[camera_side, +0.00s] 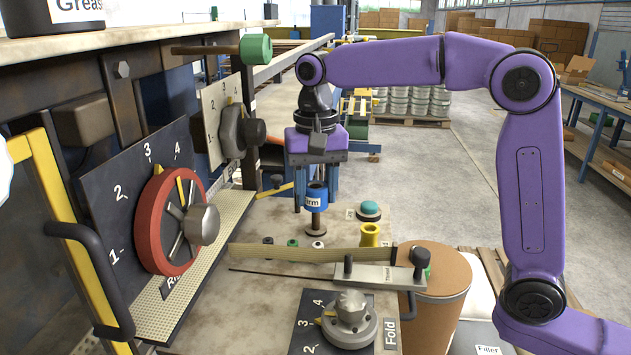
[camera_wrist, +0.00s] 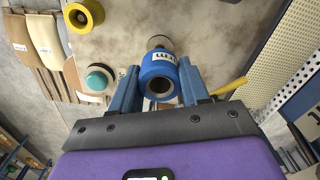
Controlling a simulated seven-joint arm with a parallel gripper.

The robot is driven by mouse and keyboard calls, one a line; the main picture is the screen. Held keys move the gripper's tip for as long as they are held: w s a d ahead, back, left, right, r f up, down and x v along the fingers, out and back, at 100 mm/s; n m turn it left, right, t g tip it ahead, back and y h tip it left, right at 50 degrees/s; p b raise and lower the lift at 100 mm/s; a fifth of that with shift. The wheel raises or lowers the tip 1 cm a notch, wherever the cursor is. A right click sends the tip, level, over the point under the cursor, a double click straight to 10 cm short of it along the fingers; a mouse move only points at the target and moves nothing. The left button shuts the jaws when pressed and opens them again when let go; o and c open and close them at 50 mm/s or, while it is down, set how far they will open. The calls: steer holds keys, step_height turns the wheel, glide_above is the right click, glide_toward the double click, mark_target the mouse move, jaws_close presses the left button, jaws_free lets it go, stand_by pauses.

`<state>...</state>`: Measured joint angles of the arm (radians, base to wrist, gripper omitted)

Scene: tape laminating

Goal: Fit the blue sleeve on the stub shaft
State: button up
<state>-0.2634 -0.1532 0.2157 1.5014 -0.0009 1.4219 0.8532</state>
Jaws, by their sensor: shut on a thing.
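The blue sleeve (camera_side: 316,198), a short ring with a white label, is upright between the fingers of my gripper (camera_side: 315,190). My gripper is shut on it. The stub shaft (camera_side: 316,223) stands on a small round base on the bench, directly below the sleeve. In the side view the sleeve's lower edge meets the shaft's top; I cannot tell whether the shaft enters the bore. In the wrist view the sleeve (camera_wrist: 160,75) sits between both fingers with its open bore facing the camera. Part of the shaft (camera_wrist: 158,42) shows beyond the sleeve's far end.
A teal button (camera_side: 369,209) and a yellow flanged spool (camera_side: 370,235) stand right of the shaft. Small rings (camera_side: 292,243) lie in front. The red handwheel (camera_side: 165,222) and a dial panel stand left. A long bar lies across the bench nearer the camera.

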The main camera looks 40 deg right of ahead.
mark_target(315, 204)
steer(key=shift+f, duration=1.6)
steer(key=o, duration=1.1)
steer(key=shift+o, duration=0.2)
step_height(315, 204, up, 12)
